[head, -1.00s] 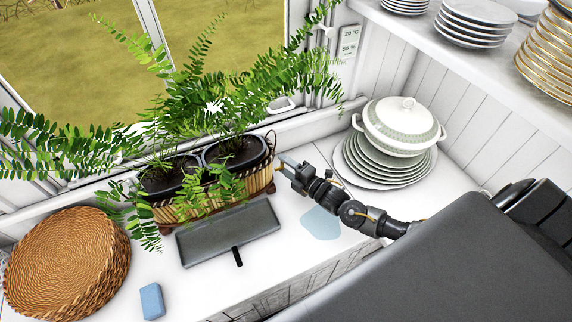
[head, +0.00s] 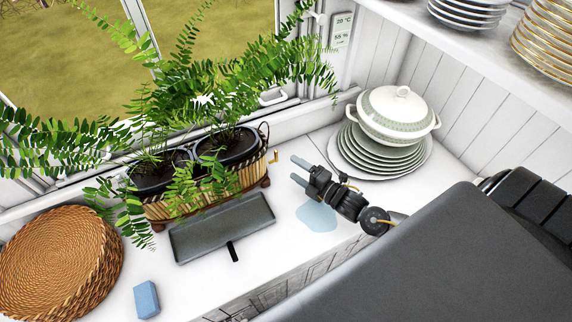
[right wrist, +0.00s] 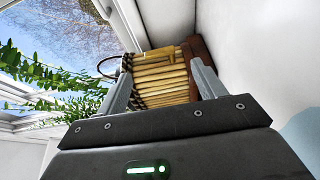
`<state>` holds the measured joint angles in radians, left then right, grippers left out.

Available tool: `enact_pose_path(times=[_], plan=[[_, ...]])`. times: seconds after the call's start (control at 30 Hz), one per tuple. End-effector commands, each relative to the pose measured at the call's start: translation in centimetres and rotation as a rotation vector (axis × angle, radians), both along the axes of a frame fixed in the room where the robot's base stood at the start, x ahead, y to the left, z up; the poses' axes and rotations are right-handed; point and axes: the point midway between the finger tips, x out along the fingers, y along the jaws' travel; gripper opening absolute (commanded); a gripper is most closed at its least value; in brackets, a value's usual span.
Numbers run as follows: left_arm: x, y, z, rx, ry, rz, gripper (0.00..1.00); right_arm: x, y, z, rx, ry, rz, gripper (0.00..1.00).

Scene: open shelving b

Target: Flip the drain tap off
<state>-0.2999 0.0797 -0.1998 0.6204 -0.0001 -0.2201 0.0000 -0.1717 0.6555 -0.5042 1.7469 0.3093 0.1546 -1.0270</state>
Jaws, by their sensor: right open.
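The small yellow drain tap (head: 273,157) sticks out of the right end of the woven planter basket (head: 205,195), which holds two dark pots of ferns. In the right wrist view, a yellowish piece (right wrist: 160,54) at the top of the basket's slatted end (right wrist: 160,83) looks like the tap; its lever position is hard to tell. My right gripper (head: 294,168) is open and empty, just right of the tap with a small gap, its fingers pointing at the basket's end. In the right wrist view the fingertips (right wrist: 162,64) straddle the tap's line. My left gripper is out of view.
A bluish puddle (head: 317,217) lies under my right gripper. A grey tray (head: 222,228) sits in front of the basket. A blue sponge (head: 146,299) and wicker mats (head: 55,262) are at left. Stacked plates with a lidded tureen (head: 399,116) stand at right.

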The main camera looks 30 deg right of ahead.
Motion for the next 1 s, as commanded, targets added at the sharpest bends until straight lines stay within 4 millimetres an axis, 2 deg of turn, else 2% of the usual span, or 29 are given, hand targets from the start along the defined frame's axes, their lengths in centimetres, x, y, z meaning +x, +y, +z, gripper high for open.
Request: enact_pose_path(times=[0.1, 0.3, 0.87, 1.0], plan=[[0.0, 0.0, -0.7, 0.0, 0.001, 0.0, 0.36, -1.8, -0.6, -0.2, 0.0, 0.001, 0.001, 0.69], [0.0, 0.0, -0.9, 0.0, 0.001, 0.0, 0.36, -3.2, -1.1, 0.0, 0.0, 0.0, 0.001, 0.69], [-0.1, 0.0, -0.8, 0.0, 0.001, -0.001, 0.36, -3.3, -1.1, 0.2, 0.0, -0.001, 0.001, 0.69], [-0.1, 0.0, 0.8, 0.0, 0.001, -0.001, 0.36, -3.3, -1.1, 1.8, 0.0, -0.001, 0.001, 0.69]])
